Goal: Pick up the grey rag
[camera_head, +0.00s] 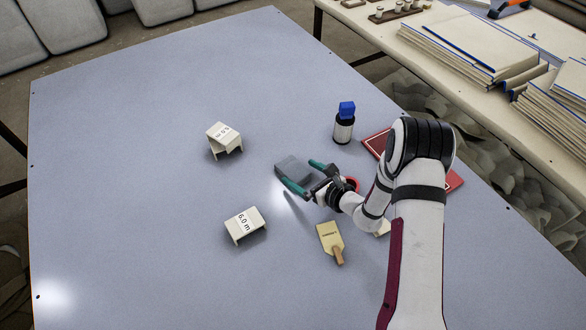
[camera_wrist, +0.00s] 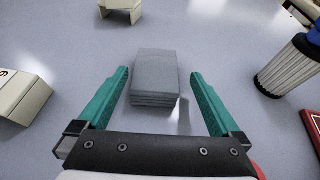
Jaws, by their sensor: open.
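The grey rag (camera_head: 292,170) is a folded, layered block lying on the table near its middle. In the wrist view the rag (camera_wrist: 155,72) sits between and slightly beyond the two teal fingers. My gripper (camera_head: 308,177) is open, with one finger on each side of the rag in the wrist view (camera_wrist: 160,80). A gap shows between each finger and the rag there. In the head view the nearer finger covers part of the rag's near edge.
On the blue-grey table (camera_head: 120,180) stand two cream marked blocks, one upper left (camera_head: 224,139) and one nearer (camera_head: 244,225). A blue-capped bottle (camera_head: 344,125) stands behind my gripper. A wooden-handled yellow tool (camera_head: 330,240) lies in front. A red-edged item (camera_head: 376,143) is partly behind my arm. The left side is clear.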

